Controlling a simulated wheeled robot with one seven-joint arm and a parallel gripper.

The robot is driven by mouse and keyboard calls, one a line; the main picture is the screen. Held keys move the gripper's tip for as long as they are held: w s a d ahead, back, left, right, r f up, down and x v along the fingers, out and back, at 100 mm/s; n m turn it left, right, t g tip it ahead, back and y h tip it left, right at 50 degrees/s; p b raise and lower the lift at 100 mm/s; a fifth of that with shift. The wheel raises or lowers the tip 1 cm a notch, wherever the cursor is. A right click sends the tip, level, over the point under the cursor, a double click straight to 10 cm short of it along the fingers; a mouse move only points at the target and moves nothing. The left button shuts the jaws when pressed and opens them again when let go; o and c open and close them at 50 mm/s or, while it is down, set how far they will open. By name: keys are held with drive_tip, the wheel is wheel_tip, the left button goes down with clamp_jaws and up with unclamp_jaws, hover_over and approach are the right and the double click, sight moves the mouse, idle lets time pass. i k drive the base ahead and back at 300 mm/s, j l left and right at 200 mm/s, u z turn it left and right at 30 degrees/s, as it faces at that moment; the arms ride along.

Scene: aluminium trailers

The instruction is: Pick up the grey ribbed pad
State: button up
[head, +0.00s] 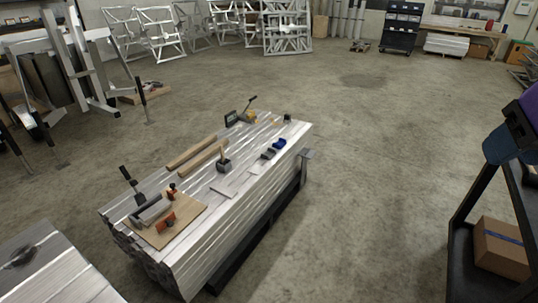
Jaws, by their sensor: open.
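A small grey piece (268,153) lies on top of the stack of aluminium profiles (230,205), near its right long edge. It looks like the grey ribbed pad, but it is too small here to make out ribs. A blue piece (279,143) of similar size lies just behind it, close or touching. My gripper is not in view.
On the stack are a mallet (223,164), wooden bars (197,152), a yellow-and-black tool (248,115) and a wooden board (181,228) with orange-and-black clamps. A black cart with a cardboard box (502,249) stands right. Open floor (370,170) lies between.

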sight(271, 152)
drive_tip(key=i+l, duration=0.1)
drive_tip(key=i, duration=0.45)
drive_tip(key=i+l, duration=0.15)
drive_tip(key=i, duration=0.45)
drive_tip(key=i+l, duration=0.1)
drive_tip(key=i, duration=0.45)
drive_tip(key=i+l+u, duration=0.1)
drive_tip(key=i, duration=0.45)
drive_tip(key=i+l, duration=0.2)
drive_tip(key=i, duration=0.35)
drive_tip(key=i+l, duration=0.2)
drive_tip(key=i, duration=0.4)
drive_tip(key=u, duration=0.45)
drive_tip(key=i+u, duration=0.1)
drive_tip(key=u, duration=0.35)
drive_tip(key=l+u, duration=0.1)
drive_tip(key=u, duration=0.4)
drive_tip(key=l+u, duration=0.1)
drive_tip(key=u, duration=0.35)
drive_tip(key=i, duration=0.05)
